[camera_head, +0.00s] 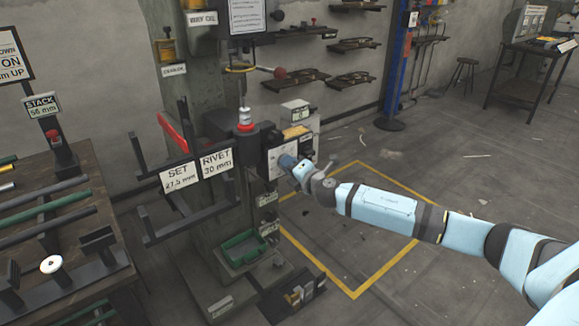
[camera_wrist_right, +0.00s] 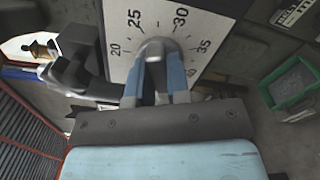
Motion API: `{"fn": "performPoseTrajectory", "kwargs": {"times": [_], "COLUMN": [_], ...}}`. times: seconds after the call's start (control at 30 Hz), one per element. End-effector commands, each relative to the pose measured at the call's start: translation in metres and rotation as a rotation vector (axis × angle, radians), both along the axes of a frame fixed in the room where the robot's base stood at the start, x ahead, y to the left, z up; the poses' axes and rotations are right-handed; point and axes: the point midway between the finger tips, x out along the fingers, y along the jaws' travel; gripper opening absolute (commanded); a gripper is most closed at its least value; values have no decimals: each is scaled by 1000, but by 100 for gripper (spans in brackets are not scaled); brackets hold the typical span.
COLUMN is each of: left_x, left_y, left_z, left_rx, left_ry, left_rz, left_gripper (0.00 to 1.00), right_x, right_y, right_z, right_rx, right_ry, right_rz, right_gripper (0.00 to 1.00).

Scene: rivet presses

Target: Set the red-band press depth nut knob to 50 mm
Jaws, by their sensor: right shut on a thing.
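The press (camera_head: 246,150) with a red band (camera_head: 245,119) stands at the centre of the head view. On its side is a white dial plate (camera_head: 276,162), which also shows in the right wrist view (camera_wrist_right: 148,14) with printed numbers including 20, 25, 30 and 35. My right gripper (camera_head: 287,161) reaches the dial from the right. In the right wrist view my right gripper (camera_wrist_right: 157,68) is shut on the grey depth nut knob (camera_wrist_right: 154,47) in front of the dial. The fingers cover much of the knob, and I cannot read its setting. My left gripper is not in view.
Signs reading "SET 27.5 mm" (camera_head: 178,177) and "RIVET 30 mm" (camera_head: 217,162) hang on dark bars left of the press. A green tray (camera_head: 243,248) sits low. Floor inside the yellow outline (camera_head: 385,271) looks mostly clear.

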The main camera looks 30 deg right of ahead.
Motion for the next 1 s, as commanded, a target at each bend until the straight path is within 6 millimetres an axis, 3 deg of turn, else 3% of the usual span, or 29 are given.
{"fn": "performPoseTrajectory", "kwargs": {"times": [0.37, 0.57, 0.7, 1.0], "left_x": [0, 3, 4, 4], "left_y": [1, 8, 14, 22], "left_z": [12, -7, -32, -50], "left_rx": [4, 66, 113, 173], "left_ry": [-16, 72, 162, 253], "left_rz": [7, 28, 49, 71], "left_gripper": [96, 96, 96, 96], "right_x": [0, 0, 0, 0], "right_y": [0, 0, 0, 0], "right_z": [1, 2, 3, 2], "right_rx": [359, 537, 641, 793], "right_ry": [29, 43, 52, 62], "right_rz": [-2, -2, -2, -1], "right_gripper": [0, 0, 0, 0]}}
